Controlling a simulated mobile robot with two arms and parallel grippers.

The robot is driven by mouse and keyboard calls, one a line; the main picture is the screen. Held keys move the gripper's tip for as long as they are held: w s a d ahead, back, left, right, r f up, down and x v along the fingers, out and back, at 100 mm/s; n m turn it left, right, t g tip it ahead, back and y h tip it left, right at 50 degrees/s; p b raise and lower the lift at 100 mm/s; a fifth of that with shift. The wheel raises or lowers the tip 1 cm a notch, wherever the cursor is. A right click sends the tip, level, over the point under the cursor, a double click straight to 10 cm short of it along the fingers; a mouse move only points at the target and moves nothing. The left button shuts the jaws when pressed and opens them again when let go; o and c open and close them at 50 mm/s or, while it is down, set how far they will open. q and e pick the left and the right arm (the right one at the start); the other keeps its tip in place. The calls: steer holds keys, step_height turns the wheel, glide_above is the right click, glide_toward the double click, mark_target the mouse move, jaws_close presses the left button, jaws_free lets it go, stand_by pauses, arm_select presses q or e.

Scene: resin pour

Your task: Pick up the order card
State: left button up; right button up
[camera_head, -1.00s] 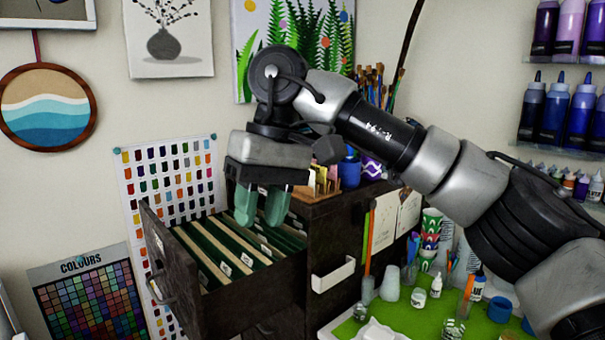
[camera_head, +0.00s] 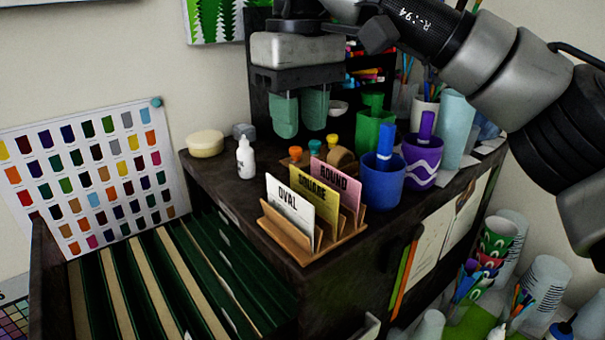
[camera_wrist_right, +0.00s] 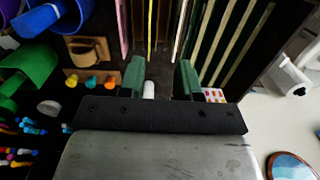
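Three order cards stand in a slotted wooden rack (camera_head: 290,240) on the dark cabinet top: a white OVAL card (camera_head: 288,205), a yellow SQUARE card (camera_head: 313,193) and a pink ROUND card (camera_head: 337,182). My right gripper (camera_head: 300,114) is open and empty, fingers pointing down, above the cabinet top and appearing behind the rack in the head view. In the right wrist view its green fingers (camera_wrist_right: 160,78) are apart, and the pink card (camera_wrist_right: 122,25) and yellow card (camera_wrist_right: 152,22) show edge-on beyond them. My left gripper is not in view.
A white bottle (camera_head: 246,158), a round pale tin (camera_head: 205,144), a blue cup (camera_head: 378,182) and a purple cup (camera_head: 421,160) stand around the rack. An open drawer of green hanging files (camera_head: 180,275) lies at front left.

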mark_target(288, 189)
steer(key=s+f, duration=0.1)
steer(key=f, duration=0.1)
steer(key=s+f, duration=0.2)
steer(key=shift+s+a, duration=0.15)
steer(key=shift+a, duration=0.25)
steer(key=f, duration=0.1)
steer(key=f+p, duration=0.1)
steer(key=f, duration=0.1)
steer(key=w+a+f+p, duration=0.1)
steer(key=f, duration=0.1)
steer(key=shift+f, duration=0.3)
steer(key=shift+d+f, duration=0.15)
steer(key=c, duration=0.5)
jaws_close()
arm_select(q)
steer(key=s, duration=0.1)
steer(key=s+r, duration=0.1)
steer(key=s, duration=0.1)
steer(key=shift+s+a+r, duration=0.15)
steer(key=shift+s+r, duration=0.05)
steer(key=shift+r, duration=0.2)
